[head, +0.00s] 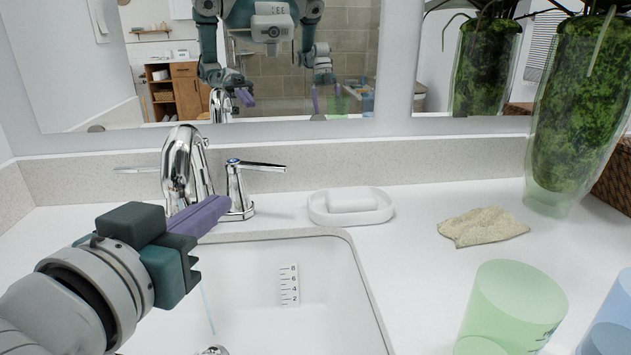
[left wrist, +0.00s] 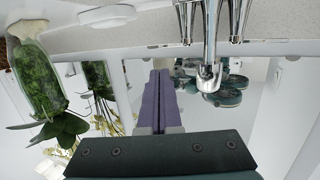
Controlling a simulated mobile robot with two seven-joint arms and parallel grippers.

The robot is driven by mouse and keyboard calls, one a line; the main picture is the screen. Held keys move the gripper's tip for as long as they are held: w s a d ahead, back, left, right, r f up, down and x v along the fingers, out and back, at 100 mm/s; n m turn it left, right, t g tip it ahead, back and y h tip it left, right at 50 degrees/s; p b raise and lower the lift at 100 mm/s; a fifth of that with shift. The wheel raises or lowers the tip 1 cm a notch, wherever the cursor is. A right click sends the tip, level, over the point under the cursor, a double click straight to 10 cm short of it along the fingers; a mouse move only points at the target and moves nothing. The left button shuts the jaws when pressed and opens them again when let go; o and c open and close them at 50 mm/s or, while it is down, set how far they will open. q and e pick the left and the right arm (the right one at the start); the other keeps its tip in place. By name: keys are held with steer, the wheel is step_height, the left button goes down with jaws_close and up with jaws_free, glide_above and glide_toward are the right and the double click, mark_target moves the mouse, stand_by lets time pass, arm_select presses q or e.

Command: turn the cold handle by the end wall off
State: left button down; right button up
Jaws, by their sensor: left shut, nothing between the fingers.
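The chrome faucet spout (head: 182,165) stands behind the sink. To its right is the cold handle (head: 238,190), with a blue mark on top and its lever pointing right. The other handle's lever (head: 135,170) points left; its base is hidden behind the spout. A thin stream of water (head: 207,308) falls into the sink. My left gripper (head: 222,204) is shut and empty, in front of the spout and the cold handle in the picture. In the left wrist view its purple fingers (left wrist: 158,82) are together, below the cold handle (left wrist: 185,22). Whether they touch it cannot be told.
The sink basin (head: 330,262) lies in front. A white soap dish (head: 376,215), a beige cloth (head: 482,227), a green cup (head: 512,308), a blue cup (head: 612,322) and a plant vase (head: 580,105) stand to the right. A mirror (head: 350,60) is behind.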

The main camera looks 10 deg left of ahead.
mark_target(274, 167)
arm_select(q)
steer(key=w+b, duration=0.1)
steer(key=w, duration=0.3)
steer(key=w+f+b, duration=0.1)
steer(key=w, duration=0.4)
steer(key=w+f, duration=0.1)
steer(key=w, duration=0.3)
steer(key=shift+w+b, duration=0.35)
steer(key=shift+b, duration=0.05)
steer(key=shift+w+d+f+b, duration=0.1)
steer(key=shift+w+d+b, duration=0.15)
steer(key=shift+w+b, duration=0.35)
steer(key=shift+w+d+b, duration=0.25)
steer(key=shift+w+b, duration=0.1)
steer(key=shift+w, duration=0.35)
steer(key=shift+s, duration=0.1)
